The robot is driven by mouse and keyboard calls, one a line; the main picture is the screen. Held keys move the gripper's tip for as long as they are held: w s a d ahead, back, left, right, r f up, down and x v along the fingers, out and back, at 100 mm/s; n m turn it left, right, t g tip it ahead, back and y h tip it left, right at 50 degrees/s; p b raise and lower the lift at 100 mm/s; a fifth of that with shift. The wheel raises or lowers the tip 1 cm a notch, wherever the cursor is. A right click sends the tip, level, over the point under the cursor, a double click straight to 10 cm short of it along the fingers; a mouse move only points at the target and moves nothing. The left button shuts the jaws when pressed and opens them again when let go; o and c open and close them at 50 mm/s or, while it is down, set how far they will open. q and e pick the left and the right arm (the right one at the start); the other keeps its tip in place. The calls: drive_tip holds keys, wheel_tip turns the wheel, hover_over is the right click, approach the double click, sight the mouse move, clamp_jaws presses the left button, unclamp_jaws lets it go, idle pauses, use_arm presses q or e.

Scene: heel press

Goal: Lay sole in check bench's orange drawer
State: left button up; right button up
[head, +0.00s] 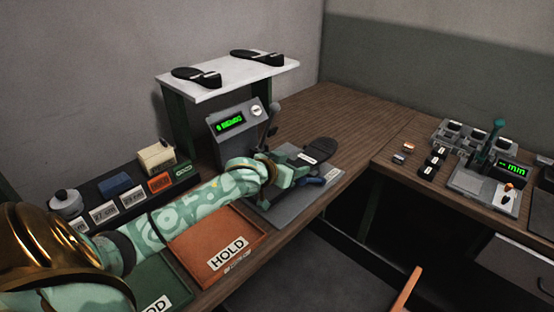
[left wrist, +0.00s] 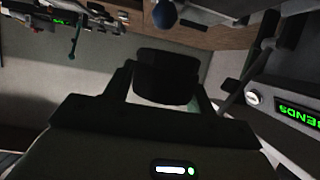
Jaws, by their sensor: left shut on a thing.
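A black sole (head: 318,148) with a small white label sits over the grey base plate (head: 325,175) of the bend tester in the head view. My left gripper (head: 290,172) is shut on its near end; I cannot tell if the sole touches the plate. In the left wrist view the dark sole (left wrist: 168,72) shows between the fingers of my left gripper (left wrist: 165,98). An orange tray (head: 197,243) marked HOLD lies at the front of the bench, partly behind my left arm. An orange strip (head: 404,291) shows at the lower right; what it belongs to is unclear. My right gripper is out of view.
The tester's display box (head: 237,122) and lever stand just behind my gripper. A white shelf (head: 228,76) above bears two black shoe parts. A green tray (head: 155,283) is beside the orange one. The right bench holds a device (head: 484,185) with a green display; its wooden top has free room.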

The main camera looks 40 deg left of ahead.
use_arm(q)
drive_tip(key=d, duration=0.1)
drive_tip(key=s+d+r, duration=0.1)
drive_tip(key=shift+s+d+r, duration=0.15)
drive_tip(key=shift+d+r, duration=0.1)
drive_tip(key=shift+d, duration=0.05)
drive_tip(key=s+d+r, duration=0.1)
drive_tip(key=d, duration=0.1)
drive_tip(key=s+d+r, duration=0.1)
drive_tip(key=s+d, duration=0.1)
drive_tip(key=d, duration=0.1)
drive_tip(key=s+d+r, duration=0.1)
drive_tip(key=s+d, duration=0.1)
drive_tip(key=d, duration=0.1)
drive_tip(key=shift+s+d+r, duration=0.15)
drive_tip(key=shift+d+r, duration=0.05)
drive_tip(key=shift+r, duration=0.15)
drive_tip(key=shift+c, duration=0.9)
drive_tip(key=s+d, duration=0.1)
drive_tip(key=s, duration=0.1)
drive_tip(key=s+d+r+b, duration=0.1)
drive_tip(key=s+d, duration=0.3)
drive_tip(key=shift+d+r, duration=0.25)
drive_tip(key=shift+c, duration=0.9)
drive_tip(key=shift+f, duration=0.15)
